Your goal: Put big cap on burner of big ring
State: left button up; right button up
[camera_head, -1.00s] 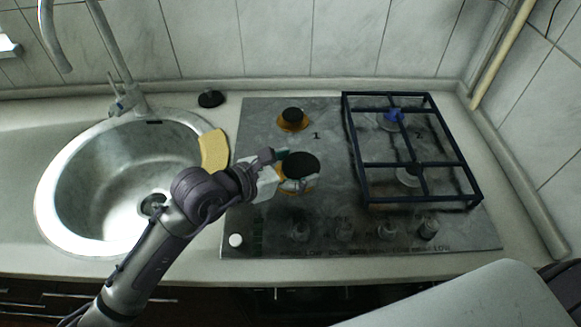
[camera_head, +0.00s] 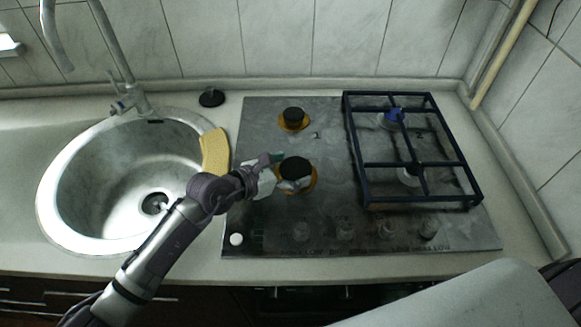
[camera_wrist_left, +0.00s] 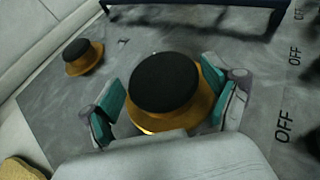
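The big cap (camera_head: 294,168), a black disc, sits over the brass-coloured big ring (camera_head: 311,182) of the front left burner. It looks level and roughly centred there. In the left wrist view the big cap (camera_wrist_left: 165,82) shows above the ring (camera_wrist_left: 160,122). My left gripper (camera_head: 280,172) reaches in from the left. Its teal finger pads (camera_wrist_left: 164,98) stand on either side of the cap, with narrow gaps visible, so it looks open. The cap's underside is hidden. My right gripper is not in view.
A smaller burner with a black cap (camera_head: 293,115) stands behind. A dark grate (camera_head: 366,165) covers the right burners. A round sink (camera_head: 90,150), a yellow sponge (camera_head: 214,152) and a small black disc (camera_head: 211,98) lie left. Knobs (camera_head: 344,230) line the hob's front.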

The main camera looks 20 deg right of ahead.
pick_arm(q)
jog(key=shift+o, duration=0.3)
jog(key=b+v, duration=0.1)
jog(key=v, duration=0.9)
jog(key=shift+a+r, duration=0.15)
jog(key=shift+a, duration=0.15)
jog(key=shift+s+a+r, duration=0.3)
jog(key=shift+a+r, duration=0.05)
jog(key=shift+a, duration=0.2)
